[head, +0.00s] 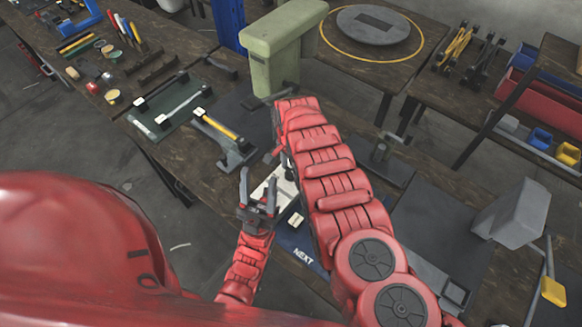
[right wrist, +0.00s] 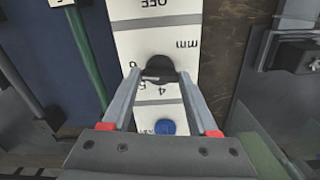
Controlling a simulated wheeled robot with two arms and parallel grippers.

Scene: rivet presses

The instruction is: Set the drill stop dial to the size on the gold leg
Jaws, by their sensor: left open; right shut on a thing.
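The dial is a dark round knob (right wrist: 158,66) on a white panel, seen upside down in the right wrist view. The panel (right wrist: 150,42) carries OFF, mm and numbers including 4 and 6; any pointer on the knob is hidden. My right gripper (right wrist: 158,76) is shut on the knob, a finger on each side. In the head view the panel (head: 284,186) shows partly, and my right arm hides that gripper. My left gripper (head: 260,192) is open and empty beside the panel. A gold leg (head: 220,127) lies in a dark fixture; its size marking is unreadable.
A blue button (right wrist: 165,127) sits on the panel below the knob. A green mat (head: 168,108) holds a pale leg. A green press (head: 275,60) stands behind my right arm. A blue NEXT mat (head: 303,256) lies nearer me.

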